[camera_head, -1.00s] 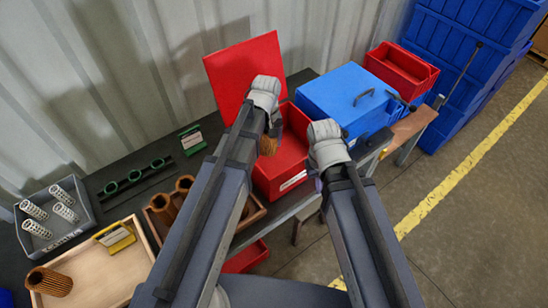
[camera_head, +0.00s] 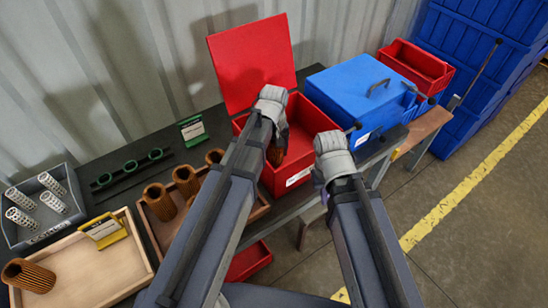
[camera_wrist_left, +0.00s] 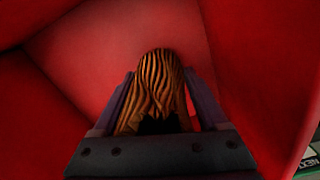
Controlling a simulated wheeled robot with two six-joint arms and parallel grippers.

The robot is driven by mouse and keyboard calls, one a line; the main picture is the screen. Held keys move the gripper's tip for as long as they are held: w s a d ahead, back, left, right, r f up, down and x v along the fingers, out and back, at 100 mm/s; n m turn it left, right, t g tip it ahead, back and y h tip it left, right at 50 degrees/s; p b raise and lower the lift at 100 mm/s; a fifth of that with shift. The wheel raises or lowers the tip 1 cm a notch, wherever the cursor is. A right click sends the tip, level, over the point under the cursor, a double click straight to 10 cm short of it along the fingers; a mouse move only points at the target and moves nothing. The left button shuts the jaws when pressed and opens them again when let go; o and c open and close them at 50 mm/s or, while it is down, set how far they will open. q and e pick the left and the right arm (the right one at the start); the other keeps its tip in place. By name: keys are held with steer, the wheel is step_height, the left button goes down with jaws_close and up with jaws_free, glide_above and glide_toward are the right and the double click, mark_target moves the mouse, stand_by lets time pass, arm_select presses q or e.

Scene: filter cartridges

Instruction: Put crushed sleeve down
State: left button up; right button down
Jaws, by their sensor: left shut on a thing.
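My left gripper (camera_head: 275,138) is shut on a brown pleated sleeve (camera_head: 277,154). It holds the sleeve at the opening of the red box (camera_head: 292,179), whose red lid (camera_head: 251,62) stands open behind. In the left wrist view, the sleeve (camera_wrist_left: 160,78) is between the two fingers and looks flattened and bent, with red box walls around it. I cannot tell whether the sleeve touches the box floor. My right gripper (camera_head: 322,182) is right of the red box, outside it; its fingers are mostly hidden by its wrist.
A blue lidded box (camera_head: 352,92) and a red open bin (camera_head: 418,68) stand to the right.

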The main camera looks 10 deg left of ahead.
arm_select(q)
steer(key=shift+f, duration=0.55)
steer(key=shift+r, duration=0.15)
arm_select(e)
steer(key=shift+f, duration=0.4)
arm_select(q)
steer(key=o, duration=1.4)
arm_select(e)
steer(key=shift+f, duration=0.15)
arm_select(q)
step_height(320, 180, up, 12)
steer(key=p, duration=1.2)
arm_select(e)
step_height(320, 180, up, 12)
steer(key=shift+r, duration=0.2)
